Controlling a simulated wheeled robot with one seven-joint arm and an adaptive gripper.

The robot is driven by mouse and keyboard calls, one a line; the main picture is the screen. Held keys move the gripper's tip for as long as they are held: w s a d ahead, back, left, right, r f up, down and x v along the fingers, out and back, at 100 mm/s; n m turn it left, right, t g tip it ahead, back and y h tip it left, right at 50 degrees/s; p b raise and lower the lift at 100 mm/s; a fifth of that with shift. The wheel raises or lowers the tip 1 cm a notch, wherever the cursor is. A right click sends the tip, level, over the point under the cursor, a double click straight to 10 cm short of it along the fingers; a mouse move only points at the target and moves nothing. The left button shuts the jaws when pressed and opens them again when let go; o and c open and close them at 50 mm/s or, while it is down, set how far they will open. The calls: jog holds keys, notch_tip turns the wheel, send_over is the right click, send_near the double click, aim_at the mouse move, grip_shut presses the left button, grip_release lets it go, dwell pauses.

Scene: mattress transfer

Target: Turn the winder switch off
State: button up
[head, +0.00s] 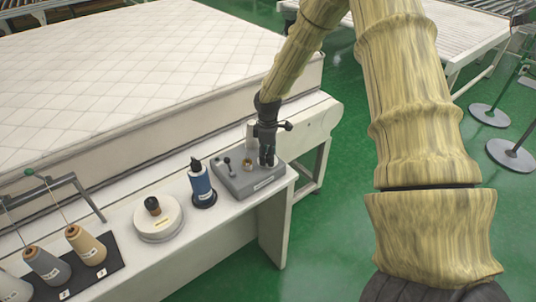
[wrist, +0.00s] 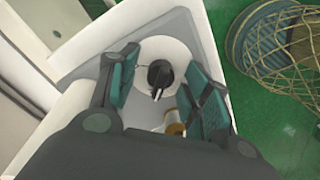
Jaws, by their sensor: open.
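The grey winder box (head: 245,182) sits near the right end of the white table. A small lever and a brass-coloured post (head: 247,164) stand on its top. I cannot tell whether the fingers touch the knob. The brass post (wrist: 175,125) is close beside the right finger.
Thread cones (head: 85,244) stand on a dark base further left. A quilted mattress (head: 150,70) lies behind.

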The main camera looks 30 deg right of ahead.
jog(key=shift+r, duration=0.1)
notch_tip(320, 180, up, 12)
dwell(0.6)
dwell(0.4)
